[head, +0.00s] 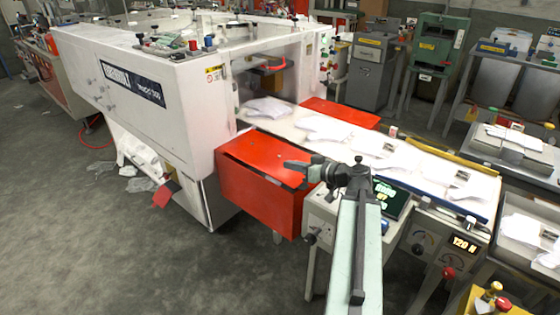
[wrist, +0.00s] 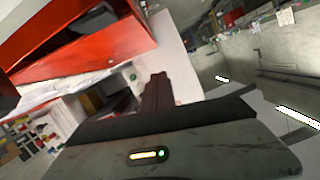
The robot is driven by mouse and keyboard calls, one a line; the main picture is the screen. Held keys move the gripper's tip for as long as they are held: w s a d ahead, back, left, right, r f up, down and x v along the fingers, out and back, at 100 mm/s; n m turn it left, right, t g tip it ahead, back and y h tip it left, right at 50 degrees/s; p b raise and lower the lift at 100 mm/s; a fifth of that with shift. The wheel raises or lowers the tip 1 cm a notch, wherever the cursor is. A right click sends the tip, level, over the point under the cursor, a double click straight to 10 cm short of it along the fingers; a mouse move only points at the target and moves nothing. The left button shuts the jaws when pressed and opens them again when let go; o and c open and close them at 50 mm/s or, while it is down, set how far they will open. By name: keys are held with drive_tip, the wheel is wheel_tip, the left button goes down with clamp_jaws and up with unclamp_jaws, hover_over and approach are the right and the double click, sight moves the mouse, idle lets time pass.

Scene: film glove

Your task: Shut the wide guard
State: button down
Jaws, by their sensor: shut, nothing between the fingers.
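A broad red guard (head: 262,178) with a top face and a downturned front face sticks out from the near side of the white machine, beside the conveyor. I take it to be the wide guard. A smaller red panel (head: 340,112) lies on the conveyor's far side. My gripper (head: 287,167) is shut and empty. In the head view it overlaps the right part of the red guard's top; I cannot tell whether they touch. In the wrist view my shut fingers (wrist: 157,90) point upward in the picture, with a red panel (wrist: 85,45) at the upper left.
The white machine (head: 150,95) stands at the left. A conveyor (head: 400,160) carrying white glove-like stacks runs right from its opening. Open grey floor (head: 110,255) lies at the lower left.

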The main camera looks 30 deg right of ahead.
drive_tip(key=shift+s+d, duration=0.1)
drive_tip(key=shift+s, duration=0.1)
drive_tip(key=c, duration=2)
unclamp_jaws()
drive_tip(key=o, duration=0.6)
drive_tip(key=shift+r+p, duration=0.35)
drive_tip(key=shift+p, duration=0.5)
drive_tip(key=o, duration=0.5)
drive_tip(key=g+p, duration=0.1)
drive_tip(key=p, duration=0.2)
drive_tip(key=shift+w+r+n+g, duration=0.1)
drive_tip(key=shift+r+n+g, duration=0.2)
drive_tip(key=shift+r+g, duration=0.1)
drive_tip(key=s+d+n+g+h+p, duration=0.15)
drive_tip(key=g+p, duration=0.25)
drive_tip(key=p, duration=0.4)
drive_tip(key=g+h+p, duration=0.2)
drive_tip(key=g+p, duration=0.2)
approach(304, 186)
drive_tip(key=shift+y, duration=0.25)
drive_tip(key=b+x, duration=0.7)
drive_tip(key=shift+d+f, duration=0.2)
drive_tip(key=shift+f, duration=0.05)
drive_tip(key=shift+r, duration=0.1)
